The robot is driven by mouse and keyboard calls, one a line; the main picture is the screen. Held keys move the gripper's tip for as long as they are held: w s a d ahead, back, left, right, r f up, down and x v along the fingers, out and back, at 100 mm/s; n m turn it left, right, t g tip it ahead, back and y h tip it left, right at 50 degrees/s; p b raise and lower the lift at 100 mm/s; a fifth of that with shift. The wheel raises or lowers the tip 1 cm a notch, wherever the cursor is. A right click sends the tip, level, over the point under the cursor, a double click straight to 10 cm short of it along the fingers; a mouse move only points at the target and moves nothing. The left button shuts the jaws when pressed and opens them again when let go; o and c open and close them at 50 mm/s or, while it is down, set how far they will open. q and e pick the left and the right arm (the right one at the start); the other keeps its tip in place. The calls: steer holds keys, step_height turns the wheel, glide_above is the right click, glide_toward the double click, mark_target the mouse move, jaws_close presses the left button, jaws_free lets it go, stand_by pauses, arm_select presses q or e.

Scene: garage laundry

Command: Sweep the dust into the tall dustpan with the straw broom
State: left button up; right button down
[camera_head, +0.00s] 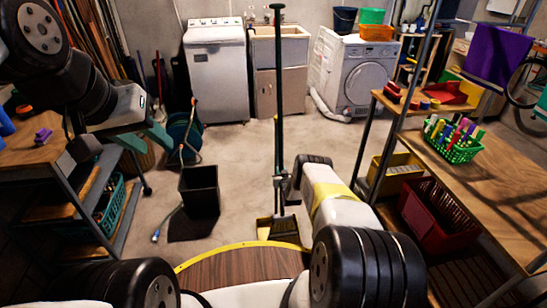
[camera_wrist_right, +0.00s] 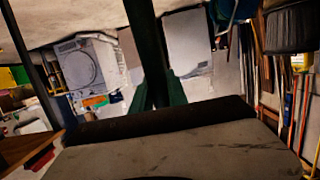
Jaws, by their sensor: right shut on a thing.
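A tall dark green pole (camera_head: 279,100) stands nearly upright in the middle of the head view. My right gripper (camera_wrist_right: 157,95) is shut on it; green fingers sit either side of the pole in the right wrist view. In the head view my right arm partly hides this grip. At the pole's foot is a dark grey head (camera_head: 284,228) with a yellow part (camera_head: 264,228) beside it; I cannot tell whether this is broom or dustpan. My left gripper (camera_head: 155,138) is at the left, by the shelf; its opening is unclear. I cannot clearly make out dust.
A black open bin (camera_head: 200,187) stands on the floor with a dark patch before it, beside a hose (camera_head: 182,150). A shelf (camera_head: 68,212) is at left and a wooden workbench (camera_head: 490,185) at right. A washer (camera_head: 217,75) and dryer (camera_head: 355,75) stand behind. Middle floor is open.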

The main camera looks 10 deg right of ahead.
steer(key=shift+w+r, duration=0.1)
steer(key=shift+x, duration=0.8)
steer(key=shift+w, duration=0.2)
steer(key=shift+v, duration=1)
steer(key=shift+w, duration=0.1)
steer(key=shift+r+x, duration=0.2)
steer(key=shift+x, duration=0.7)
steer(key=shift+f, duration=0.15)
